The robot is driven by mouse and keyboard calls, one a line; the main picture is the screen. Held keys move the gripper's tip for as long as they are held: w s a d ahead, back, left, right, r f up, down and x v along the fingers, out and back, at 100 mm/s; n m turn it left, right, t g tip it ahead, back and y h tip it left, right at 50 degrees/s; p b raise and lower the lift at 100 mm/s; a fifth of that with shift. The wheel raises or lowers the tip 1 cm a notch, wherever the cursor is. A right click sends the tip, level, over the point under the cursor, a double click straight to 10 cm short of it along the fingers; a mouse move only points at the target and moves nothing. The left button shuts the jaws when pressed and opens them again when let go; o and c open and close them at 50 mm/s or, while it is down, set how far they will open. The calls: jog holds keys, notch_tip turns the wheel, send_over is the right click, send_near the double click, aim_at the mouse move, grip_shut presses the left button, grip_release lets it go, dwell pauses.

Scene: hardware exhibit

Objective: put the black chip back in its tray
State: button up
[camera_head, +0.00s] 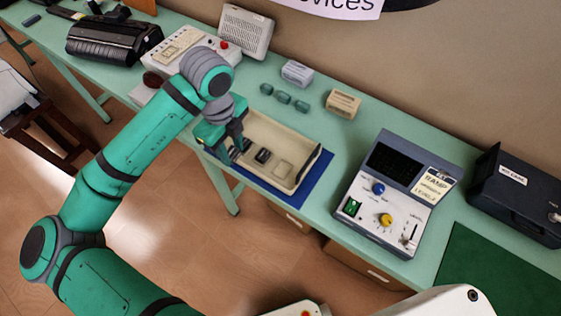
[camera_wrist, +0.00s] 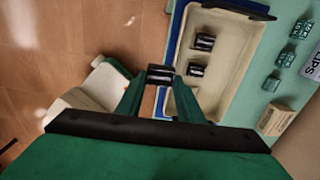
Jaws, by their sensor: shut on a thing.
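My gripper (camera_head: 238,151) is shut on a black chip (camera_wrist: 160,73), which sits between the fingertips in the wrist view. The cream tray (camera_head: 318,168) lies on a blue mat (camera_head: 321,182) on the green table; it also shows in the wrist view (camera_wrist: 241,62). The held chip appears at the tray's long edge in the wrist view; its height above it I cannot tell. Two other black chips, one upper (camera_wrist: 205,42) and one lower (camera_wrist: 196,69), lie in the tray. A pale square (camera_head: 282,170) in the tray holds no black chip. My gripper partly hides the tray's left end.
Several small green parts (camera_head: 283,97) lie behind the tray, near a white box (camera_head: 297,72) and a cream box (camera_head: 343,102). A grey control box (camera_head: 390,200) with knobs stands to the right. A white device (camera_head: 185,50) stands behind my arm.

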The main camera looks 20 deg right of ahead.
jog(key=d+f, duration=0.2)
jog(key=d, duration=0.2)
jog(key=d+f, duration=0.3)
jog(key=d, duration=0.1)
jog(key=s+d+f, duration=0.1)
jog(key=d+f, duration=0.1)
jog(key=d, duration=0.2)
jog(key=shift+f, duration=0.35)
jog(key=shift+s+d+f, duration=0.15)
jog(key=shift+d+f, duration=0.65)
jog(key=shift+f, duration=0.1)
jog(key=shift+d+f, duration=0.15)
jog(key=shift+f, duration=1.5)
jog(key=shift+f, duration=0.1)
jog(key=o, duration=1)
jog(key=shift+o, duration=0.2)
notch_tip(320, 180, up, 12)
